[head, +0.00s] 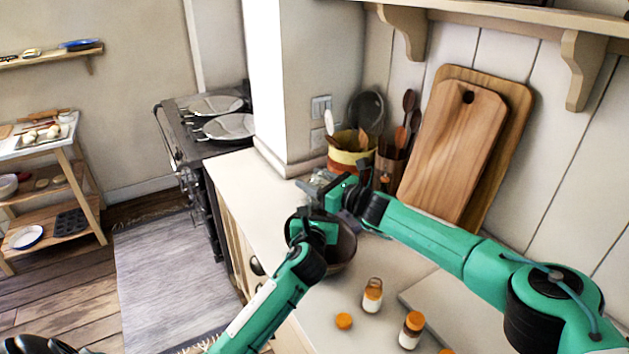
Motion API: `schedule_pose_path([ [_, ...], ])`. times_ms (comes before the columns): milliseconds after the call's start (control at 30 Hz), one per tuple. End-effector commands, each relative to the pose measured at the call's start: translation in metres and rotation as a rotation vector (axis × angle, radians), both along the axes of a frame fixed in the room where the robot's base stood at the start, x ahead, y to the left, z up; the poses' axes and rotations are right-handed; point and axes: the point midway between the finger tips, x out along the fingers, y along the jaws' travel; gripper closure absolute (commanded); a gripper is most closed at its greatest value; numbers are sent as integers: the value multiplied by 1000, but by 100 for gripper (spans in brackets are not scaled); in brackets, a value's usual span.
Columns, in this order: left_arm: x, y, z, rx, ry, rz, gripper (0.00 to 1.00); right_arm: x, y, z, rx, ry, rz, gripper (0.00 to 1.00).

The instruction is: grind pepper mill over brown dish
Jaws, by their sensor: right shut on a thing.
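The brown dish (347,246), a dark round bowl, stands on the counter in the middle of the head view, partly covered by my arms. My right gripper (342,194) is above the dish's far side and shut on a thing. A slim dark brown piece (365,168) rises beside its fingers and looks like the pepper mill; most of it is hidden. My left gripper (314,228) is over the dish's left side, low and close to the rim. Its fingers are dark and overlap the dish, so whether they touch it or are open cannot be told.
Behind are a yellow utensil crock (350,153) and leaning cutting boards (455,150). The counter (243,185) is clear at back left, towards the stove (205,125).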

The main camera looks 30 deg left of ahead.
Motion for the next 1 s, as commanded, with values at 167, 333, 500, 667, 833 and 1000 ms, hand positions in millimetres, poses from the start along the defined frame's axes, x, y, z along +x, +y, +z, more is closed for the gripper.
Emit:
schedule_pose_path([
  [167,0,-1,1,-1,-3,-2,78,3,-2,-1,1,2,-88,69],
  [333,0,-1,1,-1,-3,-3,78,4,-1,-1,-2,1,-160,69],
  [500,0,-2,1,-1,-3,-4,78,4,-1,-1,-6,1,-213,69],
  [667,0,-2,1,0,-3,-4,78,5,-2,-1,-15,0,-243,69],
  [833,0,-2,1,0,-3,-4,78,5,-3,-1,-22,-3,-253,69],
  [1000,0,-1,1,1,-2,-2,78,5,-3,0,-22,-4,-253,69],
])
